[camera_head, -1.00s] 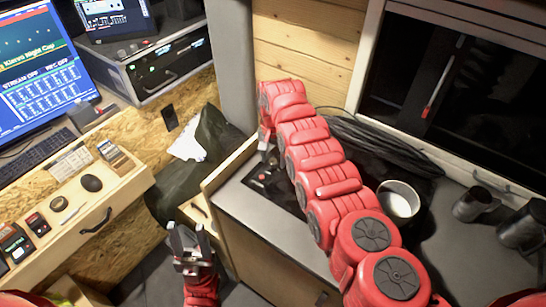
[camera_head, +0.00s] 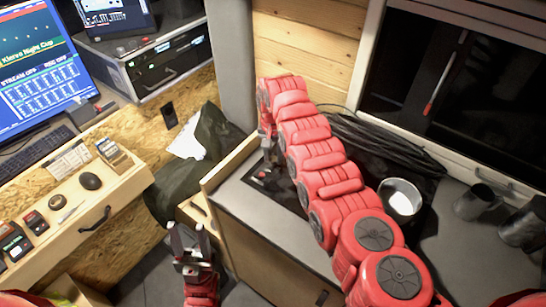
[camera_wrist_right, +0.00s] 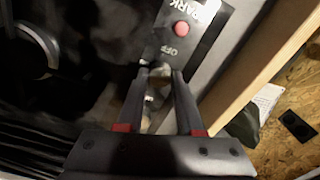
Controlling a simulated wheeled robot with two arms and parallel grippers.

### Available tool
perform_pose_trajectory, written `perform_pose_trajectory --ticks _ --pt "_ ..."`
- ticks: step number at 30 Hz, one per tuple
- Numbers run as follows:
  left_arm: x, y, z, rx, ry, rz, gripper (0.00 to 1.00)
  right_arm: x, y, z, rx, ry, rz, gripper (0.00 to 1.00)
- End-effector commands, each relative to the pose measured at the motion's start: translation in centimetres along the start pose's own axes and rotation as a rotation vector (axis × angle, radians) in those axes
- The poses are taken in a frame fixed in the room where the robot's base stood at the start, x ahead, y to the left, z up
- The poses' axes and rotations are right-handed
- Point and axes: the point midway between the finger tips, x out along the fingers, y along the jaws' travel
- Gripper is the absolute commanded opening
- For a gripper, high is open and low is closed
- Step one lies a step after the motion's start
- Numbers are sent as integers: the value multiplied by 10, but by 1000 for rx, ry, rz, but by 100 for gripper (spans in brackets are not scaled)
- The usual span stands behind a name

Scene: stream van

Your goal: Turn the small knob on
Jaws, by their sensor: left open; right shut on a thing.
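A dark control panel (camera_head: 260,180) lies on the counter beside its wooden edge. In the right wrist view the panel (camera_wrist_right: 190,48) carries white lettering, including "OFF", and a red round button (camera_wrist_right: 181,29). My right gripper (camera_head: 268,157) points down at the panel. In the right wrist view its fingertips (camera_wrist_right: 158,73) are close together just below the lettering, shut on the small knob, which is mostly hidden between them. My left gripper (camera_head: 190,240) is open and empty, low in front of the counter, away from the panel.
A coiled black cable (camera_head: 385,145), a white-rimmed pot (camera_head: 402,199) and dark mugs (camera_head: 476,203) stand on the counter (camera_head: 290,228) near my right arm.

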Motion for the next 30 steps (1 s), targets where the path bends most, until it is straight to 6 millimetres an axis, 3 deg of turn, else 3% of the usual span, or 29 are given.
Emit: perform_pose_trajectory --ticks 18,30 --pt "-72 4 12 0 0 0 50 5 0 0 -547 1 1 0" --pt "-92 4 16 0 0 0 50 2 0 0 -927 -2 1 0"
